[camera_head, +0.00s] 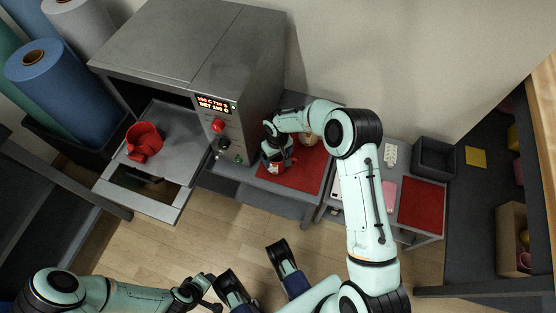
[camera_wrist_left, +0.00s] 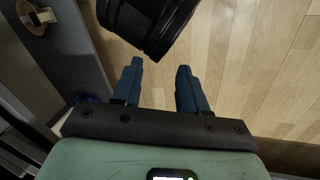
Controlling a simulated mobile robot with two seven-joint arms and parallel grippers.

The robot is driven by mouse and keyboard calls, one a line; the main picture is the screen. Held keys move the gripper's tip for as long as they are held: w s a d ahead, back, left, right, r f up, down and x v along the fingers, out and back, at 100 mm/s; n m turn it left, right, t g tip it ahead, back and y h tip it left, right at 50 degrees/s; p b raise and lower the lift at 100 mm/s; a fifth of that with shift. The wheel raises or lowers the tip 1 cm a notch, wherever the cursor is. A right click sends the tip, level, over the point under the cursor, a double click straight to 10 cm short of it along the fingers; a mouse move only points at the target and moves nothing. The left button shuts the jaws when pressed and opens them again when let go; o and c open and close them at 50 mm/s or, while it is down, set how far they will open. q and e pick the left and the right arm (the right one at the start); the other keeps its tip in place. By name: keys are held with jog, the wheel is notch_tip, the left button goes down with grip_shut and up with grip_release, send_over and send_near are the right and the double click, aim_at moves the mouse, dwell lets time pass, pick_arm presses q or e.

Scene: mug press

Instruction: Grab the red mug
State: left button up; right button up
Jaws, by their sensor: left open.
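A red mug (camera_head: 145,136) stands on the pulled-out metal tray (camera_head: 183,118) of the grey press, its opening facing up. A small red part, perhaps its handle, shows at its near side. My right gripper (camera_head: 277,158) is over a red mat to the right of the press, at a small dark and red object with a white patch (camera_head: 277,167). I cannot tell whether it is shut on it. My left gripper (camera_wrist_left: 160,68) is open and empty in the left wrist view, above the floor. It is away from the red mug, which that view does not show.
The grey press (camera_head: 205,45) has a lit display and knobs. A red mat (camera_head: 305,170) lies on the side table. Large rolls (camera_head: 55,85) stand at the left. A dark bin (camera_head: 433,158) and another red mat (camera_head: 421,205) are at the right. Wooden floor lies between.

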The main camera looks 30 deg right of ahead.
jog(key=c, duration=0.7)
jog(key=shift+o, duration=0.2)
jog(key=shift+r, duration=0.1)
